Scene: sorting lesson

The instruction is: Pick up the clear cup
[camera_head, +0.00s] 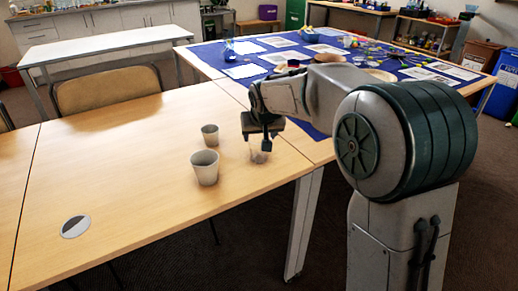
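The clear cup (258,154) stands on the wooden table (130,150), near its right end. It is see-through and partly hidden behind my gripper. My gripper (266,146) points down right at the cup, with its finger overlapping the cup's upper part in the picture. Whether the fingers touch the cup or are closed on it cannot be told from this view.
A round grommet (75,227) is at the front left. A blue-covered table (205,55) with papers and plates is behind. The table's left half is mostly free.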

